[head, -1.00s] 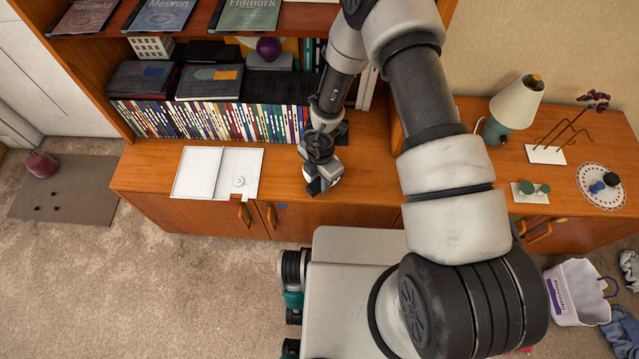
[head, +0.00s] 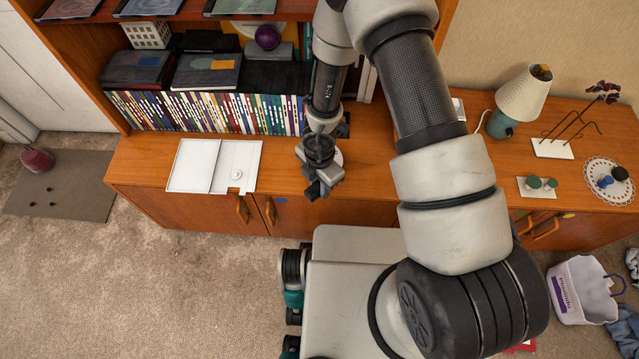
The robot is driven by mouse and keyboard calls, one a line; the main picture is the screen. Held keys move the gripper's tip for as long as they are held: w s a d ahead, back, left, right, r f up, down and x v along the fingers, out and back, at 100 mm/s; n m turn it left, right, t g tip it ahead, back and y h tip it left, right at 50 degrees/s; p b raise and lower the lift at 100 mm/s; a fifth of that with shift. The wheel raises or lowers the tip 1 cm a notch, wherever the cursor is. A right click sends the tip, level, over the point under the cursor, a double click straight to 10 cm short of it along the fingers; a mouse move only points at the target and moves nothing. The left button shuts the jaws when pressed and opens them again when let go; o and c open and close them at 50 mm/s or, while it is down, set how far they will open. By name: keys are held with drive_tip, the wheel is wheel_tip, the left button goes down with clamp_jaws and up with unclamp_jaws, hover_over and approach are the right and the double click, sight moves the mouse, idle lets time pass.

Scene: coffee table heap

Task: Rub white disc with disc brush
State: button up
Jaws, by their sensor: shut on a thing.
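A flat white case (head: 192,165) lies open on the wooden cabinet top, left of my gripper. In its right half is a small round white piece (head: 236,174), which looks like the white disc or its hub; white on white, I cannot tell its edge. My gripper (head: 318,190) points down near the cabinet's front edge, right of the case and apart from it. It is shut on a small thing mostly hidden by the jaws. I cannot make out whether that thing is the disc brush.
Shelves with books (head: 205,112) stand behind. At the right are a lamp (head: 520,100), a white card with green knobs (head: 537,195), and a lace doily (head: 603,168) with a blue and a black piece. The cabinet top between case and gripper is clear.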

sight(319, 185)
wheel_tip(319, 185, up, 6)
drive_tip(key=p, duration=0.5)
drive_tip(key=shift+r+p, duration=1.4)
drive_tip(key=shift+r, duration=0.15)
drive_tip(key=shift+f, duration=0.1)
